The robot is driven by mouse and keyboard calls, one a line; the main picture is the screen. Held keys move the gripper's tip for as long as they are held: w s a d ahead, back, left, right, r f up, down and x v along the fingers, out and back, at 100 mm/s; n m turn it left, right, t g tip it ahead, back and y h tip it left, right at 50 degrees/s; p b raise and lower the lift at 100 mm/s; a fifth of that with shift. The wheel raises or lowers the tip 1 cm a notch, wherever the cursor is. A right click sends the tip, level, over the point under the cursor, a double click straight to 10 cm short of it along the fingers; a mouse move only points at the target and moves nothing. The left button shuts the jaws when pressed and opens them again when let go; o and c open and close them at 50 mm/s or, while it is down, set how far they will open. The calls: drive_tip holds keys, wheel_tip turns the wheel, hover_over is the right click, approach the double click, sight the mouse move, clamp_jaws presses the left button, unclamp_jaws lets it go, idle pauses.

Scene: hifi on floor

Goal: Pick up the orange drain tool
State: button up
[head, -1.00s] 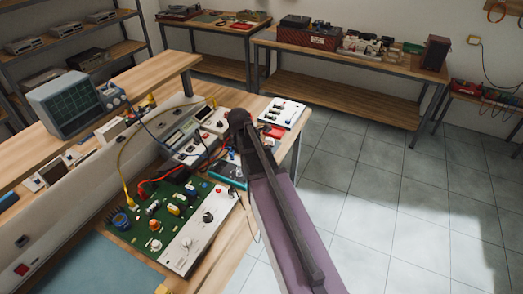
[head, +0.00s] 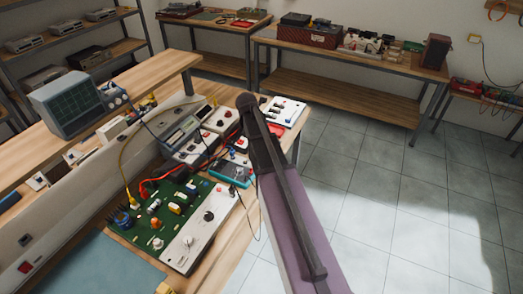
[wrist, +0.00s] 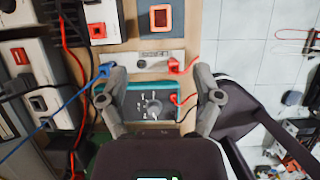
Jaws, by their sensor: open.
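I cannot make out an orange drain tool in either view. The nearest orange item is a small dark device with an orange square frame (wrist: 160,18), at the top of the wrist view. My gripper (wrist: 159,84) is open and empty in the wrist view, its fingers on either side of a teal multimeter (wrist: 118,88). Whether they touch it I cannot tell. Red plugs (wrist: 178,68) on leads show between the fingers. In the head view my arm hides the gripper; the multimeter (head: 232,173) lies on the bench left of the arm.
The wooden bench (head: 225,236) is crowded with a green circuit board (head: 150,222), instruments and cables. A blue lead (wrist: 72,98) and a red lead (wrist: 66,40) run beside the left finger. Open tiled floor (head: 385,190) lies right of the bench.

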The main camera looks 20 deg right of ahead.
drive_tip(key=shift+f, duration=0.1)
drive_tip(key=b+x, duration=0.8)
drive_tip(key=shift+f, duration=0.2)
idle(0.4)
drive_tip(key=shift+d+f, duration=0.1)
drive_tip(key=shift+d, duration=0.05)
drive_tip(key=shift+b+x, duration=2.45)
drive_tip(key=shift+x, duration=0.1)
drive_tip(key=shift+s, duration=0.1)
clamp_jaws()
